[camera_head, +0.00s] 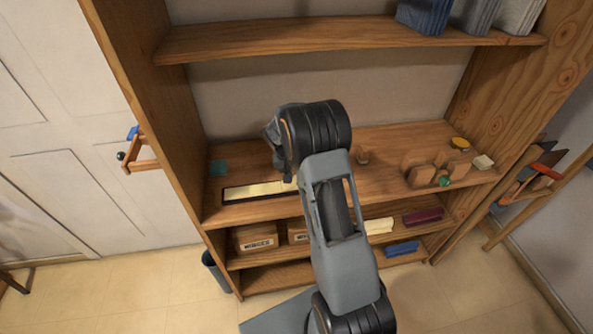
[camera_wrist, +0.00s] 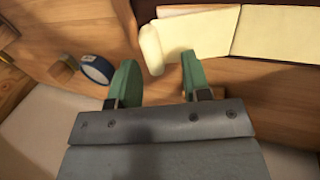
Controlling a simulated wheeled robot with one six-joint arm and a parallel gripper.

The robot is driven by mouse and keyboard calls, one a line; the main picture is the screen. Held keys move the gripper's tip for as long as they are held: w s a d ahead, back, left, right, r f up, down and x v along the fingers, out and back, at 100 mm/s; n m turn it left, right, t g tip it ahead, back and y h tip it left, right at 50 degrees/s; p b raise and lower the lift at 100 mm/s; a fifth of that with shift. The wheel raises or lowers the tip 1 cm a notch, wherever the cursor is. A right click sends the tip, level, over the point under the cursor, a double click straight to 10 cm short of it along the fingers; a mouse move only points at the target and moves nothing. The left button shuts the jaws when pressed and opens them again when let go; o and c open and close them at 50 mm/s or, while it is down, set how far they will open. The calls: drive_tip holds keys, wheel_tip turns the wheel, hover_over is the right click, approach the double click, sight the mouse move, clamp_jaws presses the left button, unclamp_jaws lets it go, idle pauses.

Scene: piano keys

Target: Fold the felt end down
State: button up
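A cream strip (camera_head: 255,190), which looks like the felt, lies in a dark frame on the middle shelf in the head view. In the wrist view the cream piece (camera_wrist: 200,32) has a rolled, raised end (camera_wrist: 151,50). My gripper (camera_wrist: 160,72) has two green fingers, spread apart with nothing visibly held between them. The rolled end is just beyond the fingertips, between their lines; whether it touches a finger I cannot tell. In the head view my arm hides the fingers and the strip's right end.
A blue-sided tape roll (camera_wrist: 97,69) and a small wooden block (camera_wrist: 63,70) are beside the left finger. A wooden holder (camera_head: 418,173) and yellow disc (camera_head: 460,143) stand at the shelf's right. A teal square (camera_head: 218,167) lies left. The upper shelf (camera_head: 330,37) overhangs behind.

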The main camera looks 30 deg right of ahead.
drive_tip(key=b+v, duration=0.1)
drive_tip(key=v, duration=1.2)
drive_tip(key=shift+r+b, duration=0.4)
